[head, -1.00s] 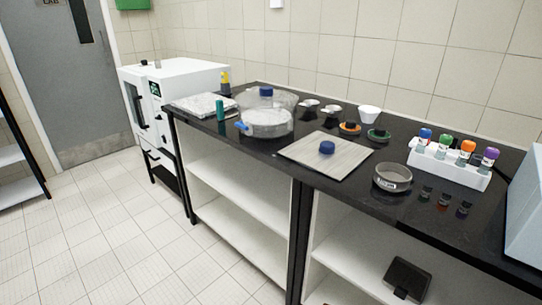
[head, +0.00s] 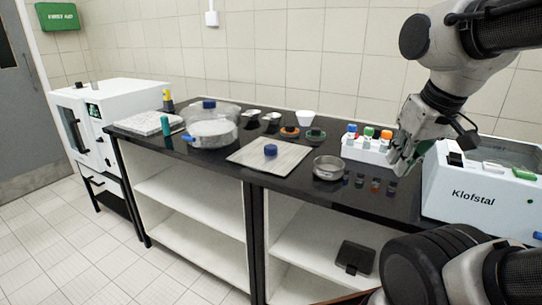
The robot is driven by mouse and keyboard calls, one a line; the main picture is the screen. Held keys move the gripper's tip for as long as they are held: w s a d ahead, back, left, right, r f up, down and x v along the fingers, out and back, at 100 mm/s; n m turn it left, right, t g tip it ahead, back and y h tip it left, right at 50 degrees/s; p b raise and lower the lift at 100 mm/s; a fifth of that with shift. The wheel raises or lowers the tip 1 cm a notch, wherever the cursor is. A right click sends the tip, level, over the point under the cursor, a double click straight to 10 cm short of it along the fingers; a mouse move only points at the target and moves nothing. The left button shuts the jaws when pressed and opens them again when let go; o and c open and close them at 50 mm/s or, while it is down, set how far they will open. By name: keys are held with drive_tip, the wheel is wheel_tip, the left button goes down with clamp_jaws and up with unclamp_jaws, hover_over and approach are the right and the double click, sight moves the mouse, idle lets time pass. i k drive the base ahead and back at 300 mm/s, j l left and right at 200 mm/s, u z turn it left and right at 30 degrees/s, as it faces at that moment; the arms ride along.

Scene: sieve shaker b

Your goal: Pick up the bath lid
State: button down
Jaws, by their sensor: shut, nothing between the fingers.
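A flat, light grey square plate (head: 243,158) with a blue knob (head: 270,150) on top, which looks like the bath lid, lies on the black bench near the middle of the head view. The white bath (head: 470,200) marked "Klofstal" stands at the right, its top open. My gripper (head: 398,164) is shut and empty. In the picture it is between the vial rack and the bath, well to the right of the lid and apart from it. My wrist and gripper cover part of the rack's right end.
A white rack (head: 362,153) with coloured-cap bottles stands right of the lid. A round metal sieve (head: 328,168) and several small dark vials are in front of it. A clear vessel with a blue knob (head: 209,104) is left. Small dishes and a white cup (head: 305,118) stand behind.

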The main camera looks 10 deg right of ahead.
sight(276, 157)
drive_tip(key=z, duration=1.6)
drive_tip(key=j+u, duration=0.2)
drive_tip(key=j, duration=0.2)
drive_tip(key=i+j+u, duration=0.15)
drive_tip(key=j, duration=0.2)
drive_tip(key=j+u, duration=0.2)
drive_tip(key=j, duration=0.15)
drive_tip(key=i+j+u, duration=0.2)
drive_tip(key=j, duration=0.15)
drive_tip(key=i+j+u, duration=0.15)
drive_tip(key=j, duration=0.2)
